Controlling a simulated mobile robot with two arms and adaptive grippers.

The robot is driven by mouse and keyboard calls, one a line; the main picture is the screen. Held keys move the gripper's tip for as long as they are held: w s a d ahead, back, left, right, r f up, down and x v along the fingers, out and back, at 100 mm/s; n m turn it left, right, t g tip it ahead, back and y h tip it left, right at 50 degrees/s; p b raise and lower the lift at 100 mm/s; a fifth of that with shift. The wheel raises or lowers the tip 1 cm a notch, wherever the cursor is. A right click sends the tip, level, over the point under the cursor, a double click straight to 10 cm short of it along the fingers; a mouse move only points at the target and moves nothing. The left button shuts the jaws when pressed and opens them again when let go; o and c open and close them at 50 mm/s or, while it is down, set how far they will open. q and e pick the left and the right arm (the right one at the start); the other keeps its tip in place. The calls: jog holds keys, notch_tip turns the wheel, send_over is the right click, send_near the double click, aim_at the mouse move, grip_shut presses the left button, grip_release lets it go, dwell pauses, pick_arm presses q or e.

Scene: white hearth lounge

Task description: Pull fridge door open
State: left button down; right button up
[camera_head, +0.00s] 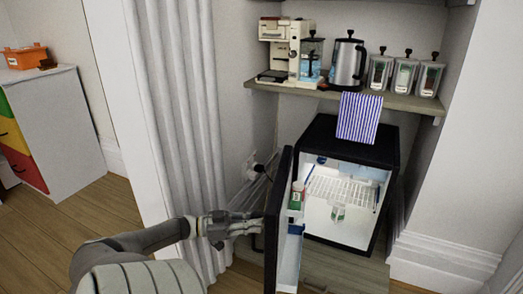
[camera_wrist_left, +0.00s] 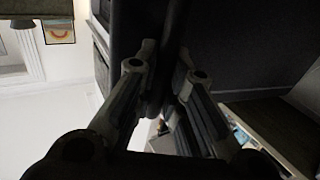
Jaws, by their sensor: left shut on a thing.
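A small black fridge (camera_head: 325,128) stands in a niche under a shelf. Its door (camera_head: 277,215) is swung open to the left, showing the lit white interior. My left gripper (camera_head: 242,225) is at the outer face of the door, at the door's left. In the left wrist view its fingers (camera_wrist_left: 160,100) are closed around a dark bar, which looks like the door handle (camera_wrist_left: 172,45). My right gripper is not in view.
The shelf (camera_head: 400,101) above holds a coffee machine (camera_head: 279,48), a kettle (camera_head: 348,64) and several jars (camera_head: 404,75). A white curtain (camera_head: 185,120) hangs left of the niche, close to my left arm.

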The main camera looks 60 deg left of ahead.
pick_arm(q)
jog(key=shift+s+a+f, duration=0.15)
jog(key=shift+s+a, duration=0.1)
dwell(0.3)
jog(key=c, duration=1.5)
grip_release()
jog(key=v, duration=1.2)
jog(key=shift+a, duration=0.1)
